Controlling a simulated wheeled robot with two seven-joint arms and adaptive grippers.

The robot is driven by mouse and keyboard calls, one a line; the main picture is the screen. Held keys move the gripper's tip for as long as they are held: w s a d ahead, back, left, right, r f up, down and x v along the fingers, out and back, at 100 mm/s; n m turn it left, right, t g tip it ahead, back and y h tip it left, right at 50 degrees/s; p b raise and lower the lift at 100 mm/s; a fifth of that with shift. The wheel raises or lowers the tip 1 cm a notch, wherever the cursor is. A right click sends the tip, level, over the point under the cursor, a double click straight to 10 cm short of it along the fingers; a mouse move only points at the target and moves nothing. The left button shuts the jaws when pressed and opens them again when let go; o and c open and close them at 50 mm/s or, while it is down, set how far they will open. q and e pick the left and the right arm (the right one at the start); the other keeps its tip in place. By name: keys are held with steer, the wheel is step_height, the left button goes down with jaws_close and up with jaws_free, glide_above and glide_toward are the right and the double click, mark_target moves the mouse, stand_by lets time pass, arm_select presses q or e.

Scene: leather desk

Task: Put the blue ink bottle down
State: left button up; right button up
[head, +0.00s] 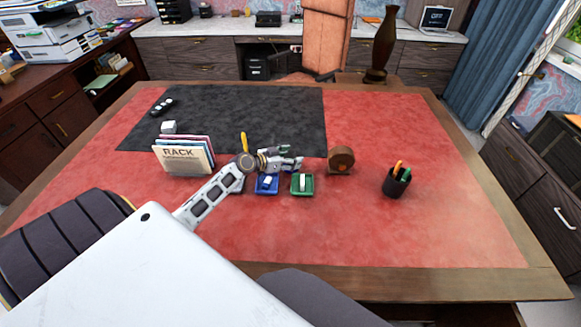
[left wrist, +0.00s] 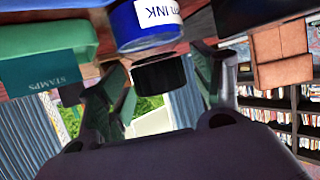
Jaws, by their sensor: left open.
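The blue ink bottle (left wrist: 143,22) shows at the top of the left wrist view, with a white label reading INK. Its black cap (left wrist: 160,73) lies between the spread fingers of my left gripper (left wrist: 166,88), with a gap visible beside it. That view is upside down, so the bottle appears upright. In the head view my left gripper (head: 291,159) is low over the middle of the desk, behind the small trays. I cannot make out the bottle clearly there. My right gripper is not in view.
A blue tray (head: 258,190) and a green tray (head: 309,191) stand just in front of the gripper. The red desk top (head: 450,225) is clear at front right.

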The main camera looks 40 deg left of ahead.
arm_select(q)
steer(key=shift+f, duration=0.1)
jaws_close()
steer(key=shift+r, duration=5.15)
